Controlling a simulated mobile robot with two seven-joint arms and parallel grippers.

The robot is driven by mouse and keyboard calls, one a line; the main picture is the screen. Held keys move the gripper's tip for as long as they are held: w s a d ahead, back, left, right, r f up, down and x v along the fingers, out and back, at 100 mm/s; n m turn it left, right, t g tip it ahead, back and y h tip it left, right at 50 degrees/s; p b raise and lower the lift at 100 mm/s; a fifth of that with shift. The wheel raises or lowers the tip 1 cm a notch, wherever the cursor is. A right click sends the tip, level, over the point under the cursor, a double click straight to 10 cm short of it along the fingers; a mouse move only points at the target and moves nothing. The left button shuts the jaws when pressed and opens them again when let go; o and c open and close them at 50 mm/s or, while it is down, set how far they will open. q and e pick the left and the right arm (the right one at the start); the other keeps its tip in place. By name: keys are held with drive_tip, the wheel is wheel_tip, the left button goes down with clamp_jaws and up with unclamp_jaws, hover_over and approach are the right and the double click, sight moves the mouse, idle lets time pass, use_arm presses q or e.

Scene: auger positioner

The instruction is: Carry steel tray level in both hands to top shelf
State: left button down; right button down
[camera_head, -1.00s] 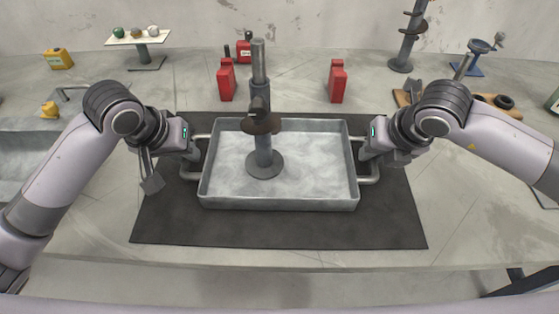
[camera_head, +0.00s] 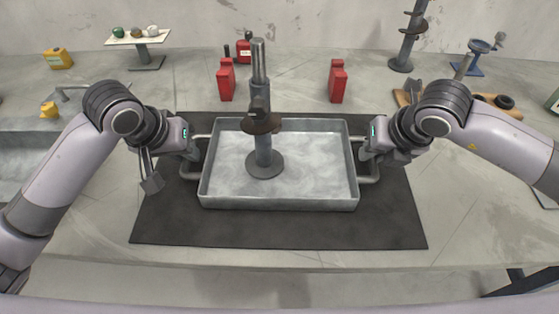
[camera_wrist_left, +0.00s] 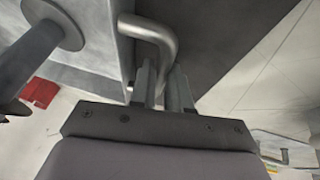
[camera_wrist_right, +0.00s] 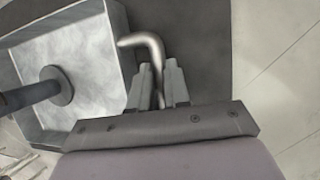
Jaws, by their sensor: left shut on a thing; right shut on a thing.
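The steel tray (camera_head: 310,190) is a shallow grey rectangle with a pipe handle at each short end. It appears level, over a dark mat (camera_head: 280,230); I cannot tell whether it touches the mat. A dark auger-like post (camera_head: 264,150) with a round base stands upright inside it. My left gripper (camera_head: 192,150) is shut on the left handle, also seen in the left wrist view (camera_wrist_left: 160,40). My right gripper (camera_head: 366,150) is shut on the right handle, also seen in the right wrist view (camera_wrist_right: 146,42). The top shelf cannot be made out.
Two red blocks (camera_head: 338,82) (camera_head: 226,80) stand behind the tray. A small stand with several balls (camera_head: 138,36) is at the back left. A tall auger post (camera_head: 409,40) and a blue stand (camera_head: 475,58) are at the back right.

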use_arm(q)
drive_tip(key=shift+r, duration=0.4)
use_arm(e)
drive_tip(key=shift+r, duration=0.35)
